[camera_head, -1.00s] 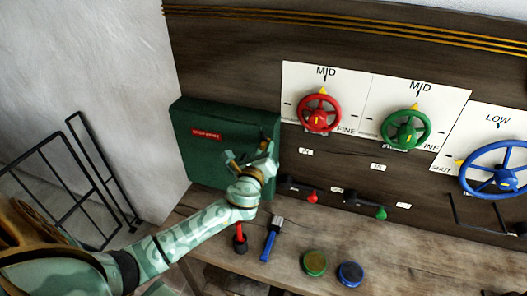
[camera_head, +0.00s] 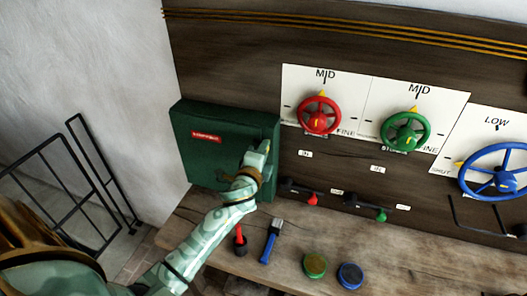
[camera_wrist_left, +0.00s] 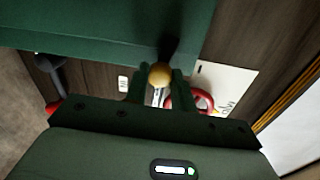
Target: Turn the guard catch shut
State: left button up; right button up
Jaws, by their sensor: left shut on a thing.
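The green guard box (camera_head: 215,155) with a red label is fixed on the dark wooden panel at left; its door looks closed. My left gripper (camera_head: 262,158) is at the right side of the box front. In the left wrist view its two fingers (camera_wrist_left: 160,84) are shut on a brass-coloured ball knob (camera_wrist_left: 160,73), which appears to be on the dark guard catch (camera_wrist_left: 168,48). The green box (camera_wrist_left: 90,25) fills the top of that view. In the head view my gripper hides the catch, so its exact angle cannot be told. My right gripper is out of view.
Red (camera_head: 319,116), green (camera_head: 406,131) and blue (camera_head: 497,168) handwheels are on the panel at right. A red-handled tool (camera_head: 240,240), a blue-handled brush (camera_head: 270,243) and two round lids (camera_head: 315,264) lie on the bench below. A black railing (camera_head: 60,180) stands at left.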

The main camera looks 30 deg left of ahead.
pick_arm(q)
jog(key=shift+n, duration=1.2)
jog(key=o, duration=1)
jog(key=shift+s, duration=0.1)
jog(key=v, duration=1.6)
jog(key=shift+s+b, duration=0.15)
jog(key=shift+b, duration=0.25)
jog(key=shift+a+f, duration=0.1)
